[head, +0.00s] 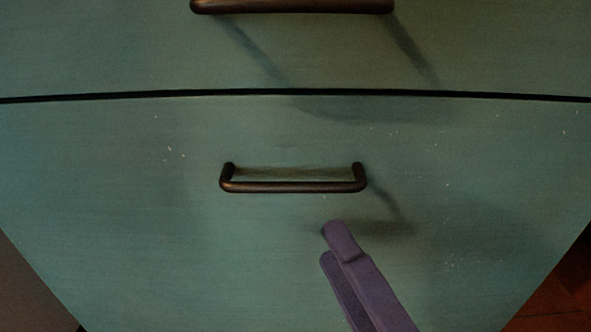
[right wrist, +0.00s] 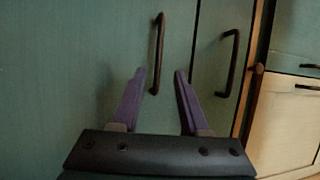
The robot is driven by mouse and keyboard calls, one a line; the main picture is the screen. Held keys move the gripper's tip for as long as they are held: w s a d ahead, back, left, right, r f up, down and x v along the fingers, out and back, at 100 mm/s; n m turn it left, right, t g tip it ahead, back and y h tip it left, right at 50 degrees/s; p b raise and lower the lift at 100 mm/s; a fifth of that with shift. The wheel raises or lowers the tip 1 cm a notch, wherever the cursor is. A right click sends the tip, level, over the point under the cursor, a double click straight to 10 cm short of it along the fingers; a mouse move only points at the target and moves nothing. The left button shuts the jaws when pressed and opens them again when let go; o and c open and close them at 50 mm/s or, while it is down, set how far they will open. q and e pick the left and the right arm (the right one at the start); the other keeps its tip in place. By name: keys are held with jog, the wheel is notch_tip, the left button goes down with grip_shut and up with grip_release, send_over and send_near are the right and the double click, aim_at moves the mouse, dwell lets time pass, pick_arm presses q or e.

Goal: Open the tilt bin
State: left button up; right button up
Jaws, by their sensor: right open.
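The tilt bin appears to be the lower green front (head: 120,220), which sits closed against the seam above it; which front is the bin is not marked. It has a dark bar handle (head: 293,187). My right gripper (head: 332,243) has purple fingers and is just below and right of this handle, apart from it in the head view. In the right wrist view the gripper (right wrist: 160,73) is open, and a handle (right wrist: 159,45) shows between and beyond its fingertips. Contact cannot be told. My left gripper is not in view.
Another green front (head: 480,50) with a longer-looking dark handle (head: 292,6) is above the seam. In the right wrist view a second handle (right wrist: 229,62) is to the right, with a pale cabinet front (right wrist: 290,115) beyond. Reddish floor (head: 565,290) shows at the lower right.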

aim_at(297, 192)
jog(key=b+x, duration=0.3)
jog(key=x, duration=0.6)
jog(key=shift+w+a+f+b, duration=0.1)
jog(key=shift+w+a+b, duration=0.1)
jog(key=shift+w+b, duration=0.15)
jog(key=shift+c, duration=1.2)
grip_shut()
